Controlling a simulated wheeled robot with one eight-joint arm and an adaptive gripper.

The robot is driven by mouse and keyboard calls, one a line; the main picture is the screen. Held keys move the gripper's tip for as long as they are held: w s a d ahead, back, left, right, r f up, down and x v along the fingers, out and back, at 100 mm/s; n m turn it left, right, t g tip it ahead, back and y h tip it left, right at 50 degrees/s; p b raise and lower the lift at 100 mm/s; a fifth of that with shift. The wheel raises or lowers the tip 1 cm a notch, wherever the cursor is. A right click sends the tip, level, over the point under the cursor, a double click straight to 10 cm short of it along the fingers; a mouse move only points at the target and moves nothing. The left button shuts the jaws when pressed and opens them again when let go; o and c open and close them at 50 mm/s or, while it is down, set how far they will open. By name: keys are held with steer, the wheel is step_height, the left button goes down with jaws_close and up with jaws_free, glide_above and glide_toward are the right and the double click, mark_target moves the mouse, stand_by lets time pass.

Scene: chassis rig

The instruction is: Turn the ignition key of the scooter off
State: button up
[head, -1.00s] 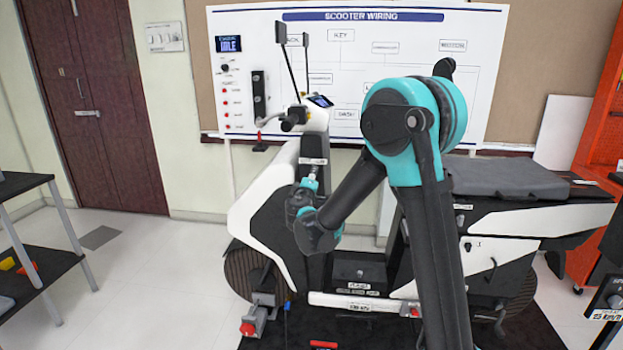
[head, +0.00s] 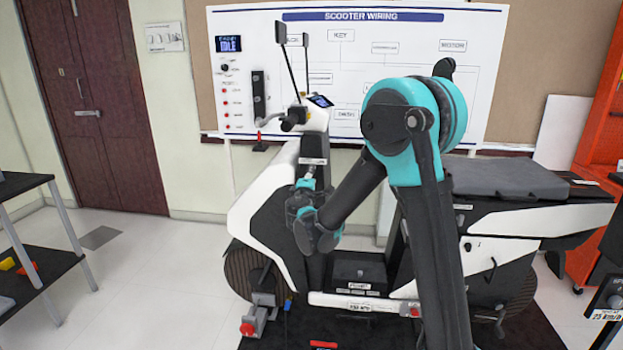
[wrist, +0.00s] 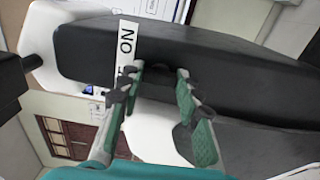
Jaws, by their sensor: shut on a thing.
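The white and black scooter (head: 262,205) stands side-on, front to the left. My gripper (head: 309,178) is at its front panel, below the handlebar. In the wrist view my gripper (wrist: 160,74) has its two green-sided fingers on either side of a small dark round part, the ignition key (wrist: 160,69), on the black panel (wrist: 220,60). It is shut on the key, which is mostly hidden and blends into the panel. A white label (wrist: 127,45) reading "ON" lies beside the left finger, its lower part covered. The key's exact angle cannot be told.
A wiring board (head: 380,60) with a small display (head: 229,44) stands behind the scooter. A dark shelf (head: 30,240) is at the left, an orange rack (head: 600,130) at the right.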

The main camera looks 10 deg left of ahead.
steer(key=o, duration=1.2)
steer(key=shift+c, duration=0.2)
steer(key=shift+s, duration=0.15)
steer(key=s, duration=1.1)
steer(key=shift+s+a, duration=0.25)
steer(key=shift+s, duration=0.15)
steer(key=shift+d, duration=0.1)
